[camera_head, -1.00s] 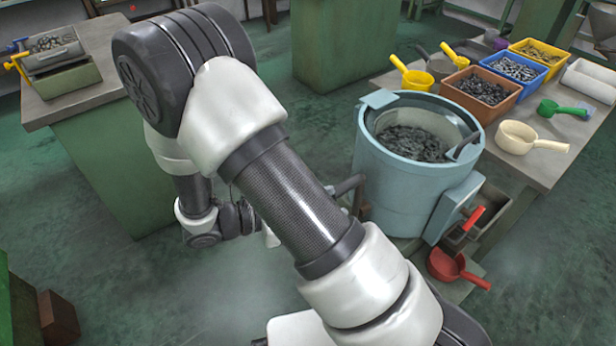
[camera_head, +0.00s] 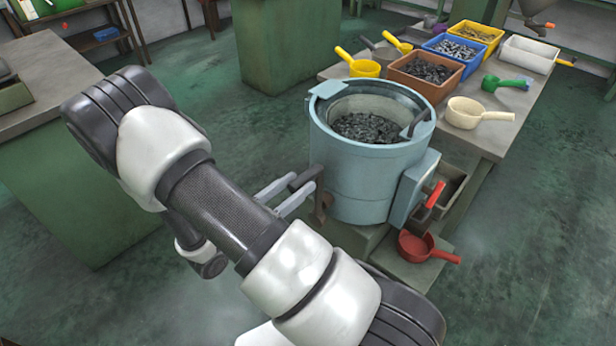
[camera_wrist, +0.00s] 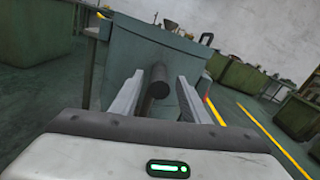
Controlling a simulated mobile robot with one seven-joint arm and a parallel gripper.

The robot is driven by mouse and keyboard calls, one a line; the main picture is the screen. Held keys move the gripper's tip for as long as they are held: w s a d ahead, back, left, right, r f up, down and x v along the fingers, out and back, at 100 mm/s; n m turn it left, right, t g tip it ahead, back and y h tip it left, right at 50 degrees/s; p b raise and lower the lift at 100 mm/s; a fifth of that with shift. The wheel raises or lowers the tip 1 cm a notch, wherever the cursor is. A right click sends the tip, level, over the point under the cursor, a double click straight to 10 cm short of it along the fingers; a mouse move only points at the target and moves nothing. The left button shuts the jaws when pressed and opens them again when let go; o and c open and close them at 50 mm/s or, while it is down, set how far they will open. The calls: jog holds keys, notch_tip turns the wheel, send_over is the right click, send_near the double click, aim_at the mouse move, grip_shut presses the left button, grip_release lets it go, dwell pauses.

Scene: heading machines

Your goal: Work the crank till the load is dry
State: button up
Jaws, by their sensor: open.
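The light blue drum machine (camera_head: 360,185) stands right of centre in the head view, its top open. The load, many dark metal pieces (camera_head: 368,128), lies in its inner basket; whether it is wet cannot be told. The crank's dark grip (camera_head: 305,178) sticks out from the drum's left side, above a brown crank arm (camera_head: 322,206). My gripper (camera_head: 304,182) is open, its two pale fingers reaching toward the grip. In the wrist view the dark grip (camera_wrist: 158,82) shows between the fingers, end-on, with a gap on each side.
A control box with a red lever (camera_head: 434,194) is on the drum's right side. A red scoop (camera_head: 424,249) lies below it. The bench behind holds brown (camera_head: 426,76), blue (camera_head: 458,52) and yellow bins, and several scoops. A green cabinet (camera_head: 85,185) stands left; floor between is clear.

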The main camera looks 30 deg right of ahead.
aim_at(308, 176)
jog(key=x, duration=0.5)
grip_shut()
